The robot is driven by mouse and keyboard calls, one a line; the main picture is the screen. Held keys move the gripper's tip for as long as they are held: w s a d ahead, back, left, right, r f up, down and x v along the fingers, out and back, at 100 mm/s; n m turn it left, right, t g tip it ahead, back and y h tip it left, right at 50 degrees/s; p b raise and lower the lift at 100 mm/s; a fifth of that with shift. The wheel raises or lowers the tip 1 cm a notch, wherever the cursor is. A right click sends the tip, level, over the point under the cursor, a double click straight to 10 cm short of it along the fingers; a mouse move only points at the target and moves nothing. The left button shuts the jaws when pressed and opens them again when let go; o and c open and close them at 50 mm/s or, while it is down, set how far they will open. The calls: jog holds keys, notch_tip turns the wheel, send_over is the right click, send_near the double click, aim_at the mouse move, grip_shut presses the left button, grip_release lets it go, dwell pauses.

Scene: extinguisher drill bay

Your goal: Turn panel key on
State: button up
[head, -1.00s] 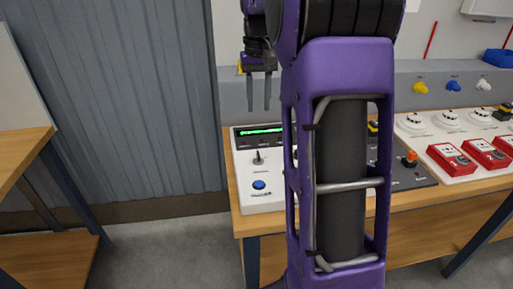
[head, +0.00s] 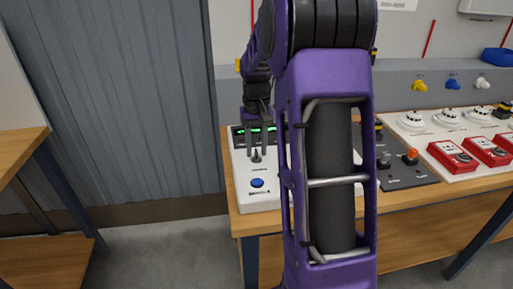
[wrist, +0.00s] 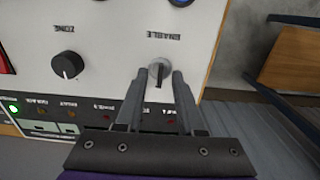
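The white panel (head: 240,192) stands on the left end of the bench. The grey panel key (wrist: 159,70), with its label ENABLE upside down in the wrist view, sits in a round metal lock; its flat grip looks roughly in line with my fingers. In the head view the key (head: 256,156) is small and partly covered by my fingers. My gripper (wrist: 159,74) is open, its fingertips either side of the key with a small gap showing. In the head view my gripper (head: 257,158) points down at the panel.
A black knob (wrist: 67,65) labelled ZONE is beside the key. A blue button (head: 257,183) is in front of it. A dark panel (head: 400,176) and red boxes (head: 451,156) stand to the right. Free floor lies to the left.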

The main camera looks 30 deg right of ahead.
grip_shut()
dwell(0.5)
jog(key=m+p, duration=0.3)
jog(key=m, duration=0.3)
jog(key=shift+r, duration=0.15)
jog(key=m+p, duration=0.2)
jog(key=m, duration=0.3)
jog(key=shift+m, duration=0.4)
grip_release()
dwell(0.3)
